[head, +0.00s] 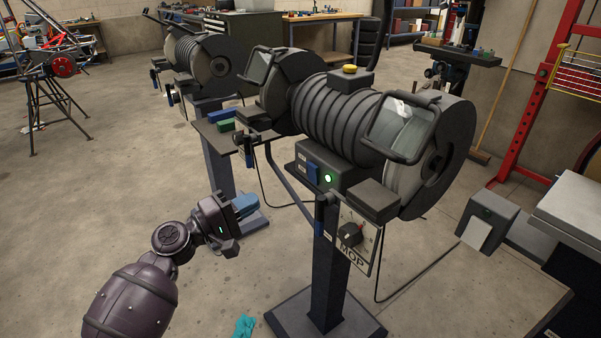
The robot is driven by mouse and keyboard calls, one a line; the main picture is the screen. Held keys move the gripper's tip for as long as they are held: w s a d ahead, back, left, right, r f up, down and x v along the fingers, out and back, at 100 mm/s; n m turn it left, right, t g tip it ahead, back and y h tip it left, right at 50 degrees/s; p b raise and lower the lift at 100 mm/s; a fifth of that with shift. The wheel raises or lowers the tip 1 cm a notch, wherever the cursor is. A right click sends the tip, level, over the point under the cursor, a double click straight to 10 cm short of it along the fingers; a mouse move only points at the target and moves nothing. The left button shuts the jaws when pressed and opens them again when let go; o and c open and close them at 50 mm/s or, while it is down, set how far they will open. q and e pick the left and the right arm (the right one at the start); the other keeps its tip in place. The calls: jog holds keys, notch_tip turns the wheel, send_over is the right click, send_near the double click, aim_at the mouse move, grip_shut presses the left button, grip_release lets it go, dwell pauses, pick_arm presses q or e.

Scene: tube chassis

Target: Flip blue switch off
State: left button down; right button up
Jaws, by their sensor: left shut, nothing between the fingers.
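The blue switch (312,173) is a small blue rocker on the front of the dark box below the ribbed motor of the near bench grinder (340,115). A lit green lamp (327,178) sits just right of it. At this size I cannot tell which way the rocker is tipped. My left gripper (231,244) is shut and empty, in front of the grinder, to the left of and lower than the switch, and clear of it. My right gripper is out of view.
Below the box are a dark knob (351,234) on a plate marked MOP and a tool rest (373,200). The pedestal base (325,315) stands on the floor. A second grinder (205,60) stands behind.

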aim_at(311, 169)
pick_arm(q)
jog(key=shift+s+r, duration=0.1)
jog(key=x, duration=1.2)
jog(key=shift+w+d+b, duration=0.25)
jog(key=shift+d+b, duration=0.05)
jog(key=shift+b, duration=0.1)
jog(key=shift+w+d, duration=0.2)
jog(key=shift+d, duration=0.1)
jog(key=shift+w+d+r, duration=0.1)
jog(key=shift+w+d, duration=0.05)
jog(key=shift+d, duration=0.1)
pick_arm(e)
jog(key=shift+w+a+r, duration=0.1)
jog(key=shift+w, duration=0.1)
